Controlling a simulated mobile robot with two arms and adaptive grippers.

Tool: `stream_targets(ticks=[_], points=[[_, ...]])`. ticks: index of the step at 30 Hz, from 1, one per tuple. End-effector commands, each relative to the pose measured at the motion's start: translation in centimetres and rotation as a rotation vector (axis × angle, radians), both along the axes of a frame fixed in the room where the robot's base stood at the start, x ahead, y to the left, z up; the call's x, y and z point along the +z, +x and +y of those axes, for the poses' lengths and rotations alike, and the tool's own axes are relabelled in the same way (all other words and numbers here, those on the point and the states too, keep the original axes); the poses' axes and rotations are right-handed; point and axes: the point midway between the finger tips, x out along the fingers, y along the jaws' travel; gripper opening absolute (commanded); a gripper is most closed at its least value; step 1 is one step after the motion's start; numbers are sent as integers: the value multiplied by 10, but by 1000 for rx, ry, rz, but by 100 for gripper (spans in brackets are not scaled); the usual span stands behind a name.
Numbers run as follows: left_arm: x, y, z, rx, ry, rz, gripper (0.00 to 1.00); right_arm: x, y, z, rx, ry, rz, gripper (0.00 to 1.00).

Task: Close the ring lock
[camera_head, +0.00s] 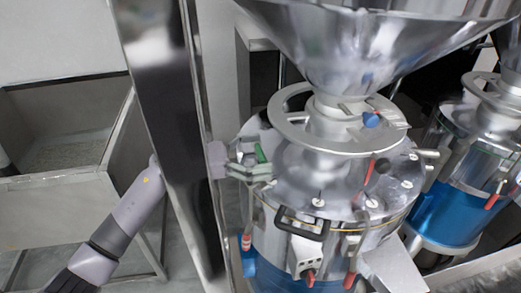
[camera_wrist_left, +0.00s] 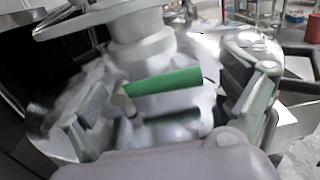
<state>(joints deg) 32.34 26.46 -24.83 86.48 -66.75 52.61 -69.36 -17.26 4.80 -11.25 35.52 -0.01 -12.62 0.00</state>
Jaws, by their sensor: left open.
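The ring lock looks like the silver metal ring (camera_head: 283,118) around the neck under the hopper. I cannot tell how it is set. A short green handle (camera_head: 261,153) is on the left of the grinder, below the ring. My left gripper (camera_head: 252,165) is there, open. In the left wrist view, the green handle (camera_wrist_left: 165,82) lies between the two spread fingers of my left gripper (camera_wrist_left: 168,92), with visible space to each. The handle's base is partly hidden. My right gripper is not in view.
A wide steel hopper (camera_head: 365,45) overhangs the grinder lid (camera_head: 300,185), which has several clamps. A tall metal post (camera_head: 165,110) stands left, in front of part of my arm. A second blue-banded grinder (camera_head: 450,210) is at right. A metal bin (camera_head: 60,185) stands far left.

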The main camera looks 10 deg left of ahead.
Motion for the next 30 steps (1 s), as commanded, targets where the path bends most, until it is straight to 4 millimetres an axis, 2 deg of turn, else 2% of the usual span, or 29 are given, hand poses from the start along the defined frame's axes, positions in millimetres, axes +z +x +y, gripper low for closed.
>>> stream_targets(ticks=[7, 30], points=[[0, 0, 0, 0, 0, 0, 96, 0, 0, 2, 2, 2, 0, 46], [0, 0, 0, -1, 0, 0, 44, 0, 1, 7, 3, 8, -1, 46]])
